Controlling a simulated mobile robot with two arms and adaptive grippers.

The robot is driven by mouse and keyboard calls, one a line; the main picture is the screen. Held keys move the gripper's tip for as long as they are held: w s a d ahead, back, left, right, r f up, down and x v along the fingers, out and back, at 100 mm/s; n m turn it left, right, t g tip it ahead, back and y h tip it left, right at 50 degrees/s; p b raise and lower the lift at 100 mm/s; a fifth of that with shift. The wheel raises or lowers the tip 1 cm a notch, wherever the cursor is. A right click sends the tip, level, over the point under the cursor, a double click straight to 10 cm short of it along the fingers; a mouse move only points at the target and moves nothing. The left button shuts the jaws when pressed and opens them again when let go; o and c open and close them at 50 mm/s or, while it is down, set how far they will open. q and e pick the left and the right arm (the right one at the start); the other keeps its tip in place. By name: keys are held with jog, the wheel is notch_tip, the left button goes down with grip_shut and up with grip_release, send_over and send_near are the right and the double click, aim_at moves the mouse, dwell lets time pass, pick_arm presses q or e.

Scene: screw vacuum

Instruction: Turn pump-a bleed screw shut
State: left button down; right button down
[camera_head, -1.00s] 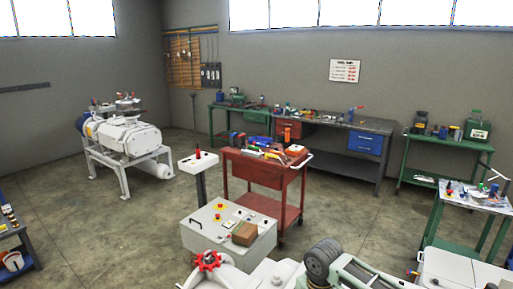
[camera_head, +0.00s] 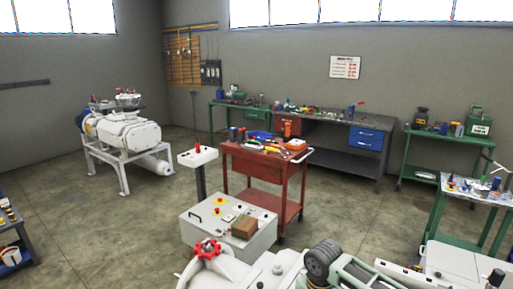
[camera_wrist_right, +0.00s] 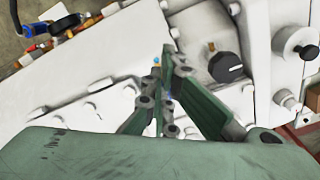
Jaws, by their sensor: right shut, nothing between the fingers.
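My right gripper (camera_wrist_right: 166,68) is shut and empty in the right wrist view, its green fingers pointing at a white machine casing (camera_wrist_right: 105,105). A small blue-tipped part (camera_wrist_right: 157,60) shows right at the fingertips; I cannot tell whether they touch it. A black knob (camera_wrist_right: 226,67) with a white mark is to the right of the fingertips, with a small brass stem (camera_wrist_right: 211,46) beside it. No label shows which part is the bleed screw. In the head view a white machine with a red handwheel (camera_head: 208,250) is at the bottom. My left gripper is not in view.
A black round knob (camera_wrist_right: 297,43) sticks out at the wrist view's right. In the head view, a grey control box (camera_head: 225,225), a red cart (camera_head: 255,170) and a white pump on a frame (camera_head: 125,130) stand beyond. Open floor (camera_head: 110,225) lies at the left.

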jog(key=shift+s+d+f, duration=0.15)
jog(key=shift+s+f, duration=0.1)
jog(key=shift+f, duration=0.25)
jog(key=shift+p, duration=0.3)
jog(key=shift+w+p, duration=0.15)
jog(key=shift+p, duration=0.6)
jog(key=shift+w+a+p, duration=0.25)
jog(key=shift+w+p, duration=0.2)
jog(key=shift+p, duration=0.45)
jog(key=shift+w+a+r+p, duration=0.15)
jog(key=shift+w+p, duration=0.25)
jog(key=shift+p, duration=0.35)
jog(key=shift+w+r, duration=0.1)
jog(key=shift+w, duration=0.3)
